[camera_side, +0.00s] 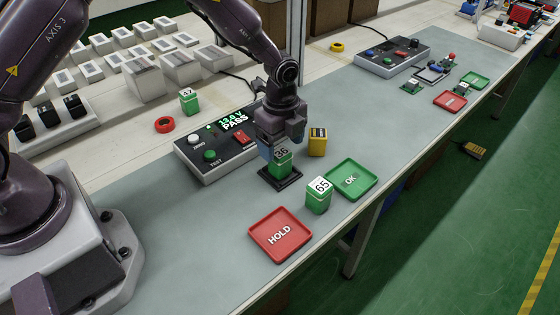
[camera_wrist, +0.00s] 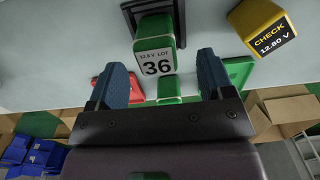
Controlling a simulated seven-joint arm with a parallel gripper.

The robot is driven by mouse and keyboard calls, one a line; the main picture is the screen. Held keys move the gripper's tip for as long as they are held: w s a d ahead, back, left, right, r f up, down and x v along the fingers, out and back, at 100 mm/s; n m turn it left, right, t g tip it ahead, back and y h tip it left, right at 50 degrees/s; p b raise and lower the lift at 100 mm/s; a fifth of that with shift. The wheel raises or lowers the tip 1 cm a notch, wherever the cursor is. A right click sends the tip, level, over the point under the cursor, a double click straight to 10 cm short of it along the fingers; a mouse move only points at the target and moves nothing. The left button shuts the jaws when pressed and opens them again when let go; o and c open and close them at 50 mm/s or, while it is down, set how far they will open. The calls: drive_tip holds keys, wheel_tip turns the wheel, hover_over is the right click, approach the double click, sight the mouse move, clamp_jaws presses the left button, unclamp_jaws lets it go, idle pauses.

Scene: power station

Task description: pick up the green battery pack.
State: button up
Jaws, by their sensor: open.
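A green battery pack with a white top label, read as 36 in the wrist view (camera_wrist: 157,58), stands upright in a black cradle (camera_side: 281,179) in front of the tester. It also shows in the side view (camera_side: 282,165), below my gripper (camera_side: 281,147). My gripper points down with blue fingers apart. In the wrist view the fingers (camera_wrist: 160,78) lie left and right of the pack's label end; I cannot tell if they touch it. A third green pack (camera_side: 189,101) stands behind the tester.
The tester (camera_side: 210,160) displays PASS. A yellow block (camera_side: 317,142) stands close right of the cradle; the wrist view reads CHECK on it (camera_wrist: 262,28). A red HOLD tray (camera_side: 262,250) and green OK tray (camera_side: 365,185) lie near the front edge. The bench's left front is clear.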

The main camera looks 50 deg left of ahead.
sight(280, 151)
drive_tip(key=f, duration=0.5)
drive_tip(key=shift+s, duration=0.2)
drive_tip(key=c, duration=1.2)
